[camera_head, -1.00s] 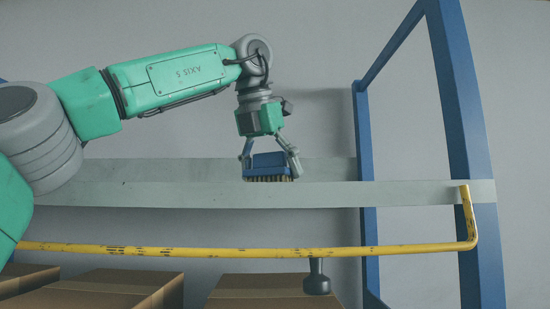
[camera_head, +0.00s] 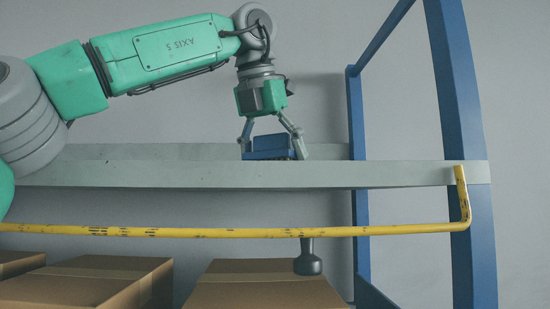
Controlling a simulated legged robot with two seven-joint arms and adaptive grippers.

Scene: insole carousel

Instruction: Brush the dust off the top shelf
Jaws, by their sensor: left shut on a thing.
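The top shelf (camera_head: 230,174) is a grey beam-edged shelf running across the picture. No dust can be made out on it. My left gripper (camera_head: 272,146) points down over the shelf and is shut on a blue brush (camera_head: 271,147), with a finger at each end of it. The brush's lower part and bristles are hidden behind the shelf's front edge, so I cannot tell whether they touch the shelf top. My right gripper does not show.
A yellow rail (camera_head: 250,232) with an upturned right end runs in front, below the shelf. A blue upright (camera_head: 463,130) and a thinner rear post (camera_head: 358,150) stand at the right. Cardboard boxes (camera_head: 265,270) sit below.

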